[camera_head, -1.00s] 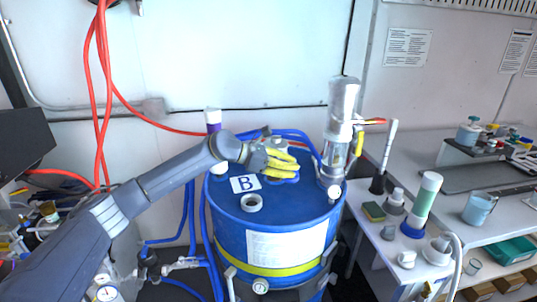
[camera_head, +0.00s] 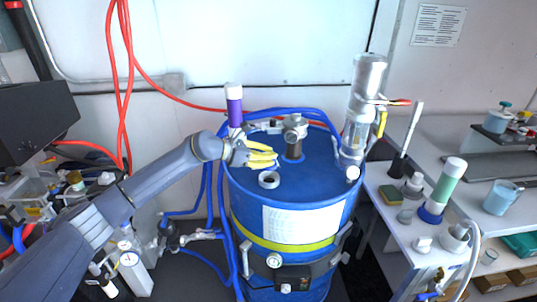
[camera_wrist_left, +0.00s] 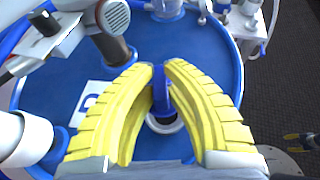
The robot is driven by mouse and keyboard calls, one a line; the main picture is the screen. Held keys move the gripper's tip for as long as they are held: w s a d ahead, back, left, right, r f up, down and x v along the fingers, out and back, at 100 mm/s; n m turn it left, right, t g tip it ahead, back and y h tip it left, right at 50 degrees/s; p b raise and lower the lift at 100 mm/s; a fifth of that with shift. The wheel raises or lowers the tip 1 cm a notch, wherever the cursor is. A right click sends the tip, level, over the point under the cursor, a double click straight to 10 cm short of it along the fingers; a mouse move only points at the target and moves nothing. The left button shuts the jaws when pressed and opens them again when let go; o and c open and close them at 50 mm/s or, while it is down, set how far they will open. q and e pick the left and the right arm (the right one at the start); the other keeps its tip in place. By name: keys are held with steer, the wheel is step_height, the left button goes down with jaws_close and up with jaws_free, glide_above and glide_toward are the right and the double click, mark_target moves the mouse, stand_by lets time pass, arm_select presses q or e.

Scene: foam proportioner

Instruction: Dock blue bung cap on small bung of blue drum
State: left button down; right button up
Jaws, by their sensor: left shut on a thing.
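The blue drum (camera_head: 285,205) stands upright in the middle of the head view. My left gripper (camera_head: 276,157), with yellow ribbed fingers, is over the left part of its top. In the left wrist view the gripper (camera_wrist_left: 161,72) is shut on the blue bung cap (camera_wrist_left: 160,88), seen edge-on as a narrow blue piece. A white ring with a dark opening (camera_head: 268,179), which looks like the small bung, is on the drum top just below the fingers in the head view. It also shows behind the cap in the wrist view (camera_wrist_left: 168,127). I cannot tell the gap between them. My right gripper is not seen.
A dark pipe with a blue collar (camera_head: 293,150) rises from the drum top behind the fingers. A clear and metal pump (camera_head: 362,105) stands at the drum's right, and a purple and white cylinder (camera_head: 234,105) behind left. Blue hoses curve round the back rim.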

mark_target(268, 169)
arm_select(q)
steer(key=shift+f, duration=2.15)
steer(key=shift+f, duration=0.6)
steer(key=c, duration=1.7)
jaws_free()
steer(key=shift+c, duration=0.2)
steer(key=shift+a, duration=0.1)
steer(key=shift+v, duration=5.45)
steer(key=shift+r, duration=0.1)
